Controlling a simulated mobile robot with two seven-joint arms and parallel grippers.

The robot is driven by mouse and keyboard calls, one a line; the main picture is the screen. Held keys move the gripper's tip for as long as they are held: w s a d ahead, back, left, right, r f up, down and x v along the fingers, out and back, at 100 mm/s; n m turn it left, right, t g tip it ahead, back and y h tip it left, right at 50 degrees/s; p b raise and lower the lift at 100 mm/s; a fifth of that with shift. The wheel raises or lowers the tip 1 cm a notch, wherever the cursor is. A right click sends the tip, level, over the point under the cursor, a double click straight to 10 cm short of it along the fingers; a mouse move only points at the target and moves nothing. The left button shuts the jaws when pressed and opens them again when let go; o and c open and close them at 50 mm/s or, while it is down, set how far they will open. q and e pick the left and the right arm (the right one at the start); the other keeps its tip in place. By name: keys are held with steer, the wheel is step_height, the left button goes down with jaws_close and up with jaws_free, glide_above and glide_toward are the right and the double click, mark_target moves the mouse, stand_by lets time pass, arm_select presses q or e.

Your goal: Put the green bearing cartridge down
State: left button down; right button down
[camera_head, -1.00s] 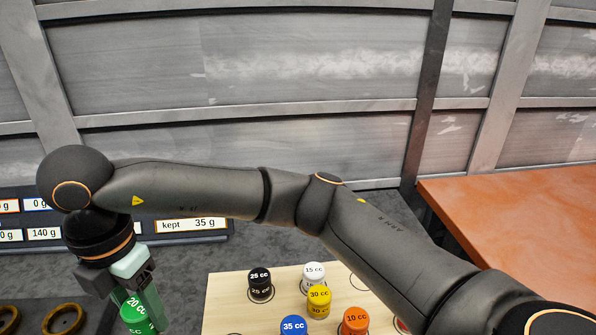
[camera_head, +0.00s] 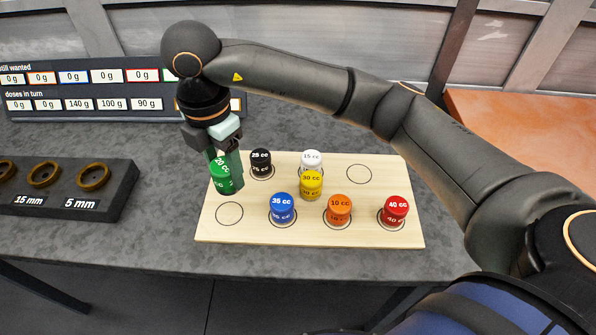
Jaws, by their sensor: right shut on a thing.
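The green bearing cartridge (camera_head: 221,179), marked 20 cc, is held in my right gripper (camera_head: 229,160), whose fingers are shut on it from above. It looks upright over the left end of the pale wooden board (camera_head: 310,234). I cannot tell whether its base touches the board. The black 25 cc cartridge (camera_head: 261,163) stands just right of it. An empty ring outline (camera_head: 229,213) shows on the board in front of it, and another empty ring (camera_head: 358,174) is at the back right. My left gripper is not in view.
White (camera_head: 311,160), yellow (camera_head: 311,185), blue (camera_head: 281,208), orange (camera_head: 339,209) and red (camera_head: 396,210) cartridges stand on the board. A dark tray with brown rings (camera_head: 65,189) is at the left. A dose display panel (camera_head: 80,90) stands behind. Grey tabletop is clear between tray and board.

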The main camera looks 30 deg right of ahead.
steer(key=d+f, duration=0.2)
steer(key=d, duration=0.1)
steer(key=w+d+f+p, duration=0.1)
steer(key=d+f, duration=0.1)
steer(key=d, duration=0.1)
steer(key=d+f, duration=0.3)
steer(key=d, duration=0.1)
steer(key=shift+w, duration=0.2)
steer(key=shift+w+d+f, duration=0.1)
steer(key=shift+d+f, duration=0.4)
steer(key=shift+f, duration=0.1)
steer(key=f, duration=0.3)
steer(key=shift+d+f+p, duration=0.15)
steer(key=shift+d+p, duration=0.05)
steer(key=shift+p, duration=0.15)
steer(key=shift+f, duration=0.1)
steer(key=shift+f, duration=0.1)
steer(key=shift+f, duration=0.15)
steer(key=shift+c, duration=0.9)
jaws_free()
